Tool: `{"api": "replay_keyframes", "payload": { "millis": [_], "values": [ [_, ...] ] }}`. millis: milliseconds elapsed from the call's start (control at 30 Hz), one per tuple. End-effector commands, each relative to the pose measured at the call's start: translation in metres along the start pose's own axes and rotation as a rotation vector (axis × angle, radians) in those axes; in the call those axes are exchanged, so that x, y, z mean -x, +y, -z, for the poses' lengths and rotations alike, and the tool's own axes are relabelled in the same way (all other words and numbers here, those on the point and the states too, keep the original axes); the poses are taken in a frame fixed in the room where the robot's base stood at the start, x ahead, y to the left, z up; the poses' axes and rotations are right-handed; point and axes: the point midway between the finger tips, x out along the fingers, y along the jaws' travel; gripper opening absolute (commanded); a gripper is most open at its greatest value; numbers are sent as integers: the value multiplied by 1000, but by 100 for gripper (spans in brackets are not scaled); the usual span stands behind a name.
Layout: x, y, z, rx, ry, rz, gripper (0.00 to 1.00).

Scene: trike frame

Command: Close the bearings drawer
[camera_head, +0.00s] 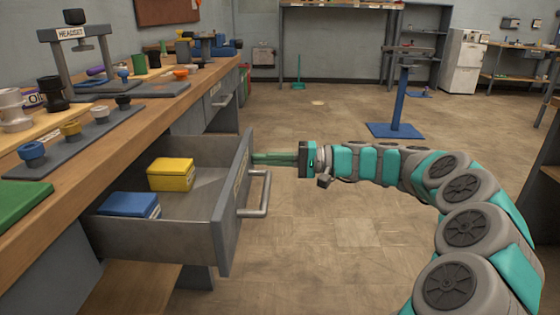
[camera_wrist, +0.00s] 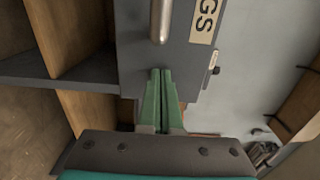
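The drawer (camera_head: 150,240) is pulled out from the workbench, with a grey metal body. Its front panel (camera_head: 228,215) carries a bar handle (camera_head: 258,195). In the wrist view a label (camera_wrist: 205,18) ending in "GS" shows on the front (camera_wrist: 135,45), beside the handle (camera_wrist: 161,20). A yellow box (camera_head: 170,174) and a blue box (camera_head: 128,205) lie inside. My gripper (camera_head: 256,158) has its green fingers together and empty, pointing at the front panel near its far end, beyond the handle. In the wrist view the fingertips (camera_wrist: 161,72) are at the panel; I cannot tell whether they touch.
The wooden benchtop (camera_head: 205,85) above the drawer holds several small parts, stands and trays. A blue-based stand (camera_head: 397,130) is on the floor further back. The floor (camera_head: 330,250) right of the drawer is clear apart from my arm.

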Motion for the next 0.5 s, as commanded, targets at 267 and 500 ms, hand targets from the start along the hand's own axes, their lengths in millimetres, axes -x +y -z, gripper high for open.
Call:
{"api": "replay_keyframes", "payload": {
  "millis": [267, 500],
  "values": [
    [-79, 2, -3, -1, -11, 0, 0],
    [-142, 2, -3, -1, -9, 0, 0]
  ]
}}
